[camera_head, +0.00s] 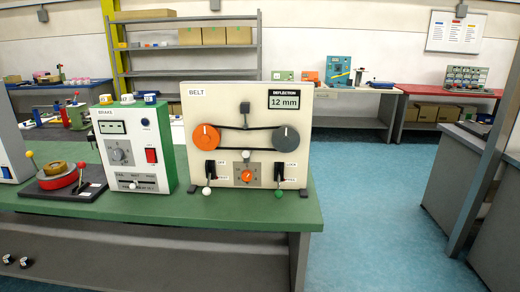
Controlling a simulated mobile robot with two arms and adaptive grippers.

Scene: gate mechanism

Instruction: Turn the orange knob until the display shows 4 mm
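The BELT unit (225,100) is a cream upright panel near the right end of the green bench. Its deflection display (284,99) reads 12 mm. The small orange knob (247,175) sits low in the middle of the panel on a grey dial plate. A larger orange pulley (206,137) and a grey pulley (286,138) are joined by a dark belt above it. Neither of my grippers is in view, and nothing covers the knob.
The white-and-green BRAKE unit (133,145) stands close at the left. The green bench (230,213) ends just right of the BELT unit; blue floor (365,210) is clear beyond.

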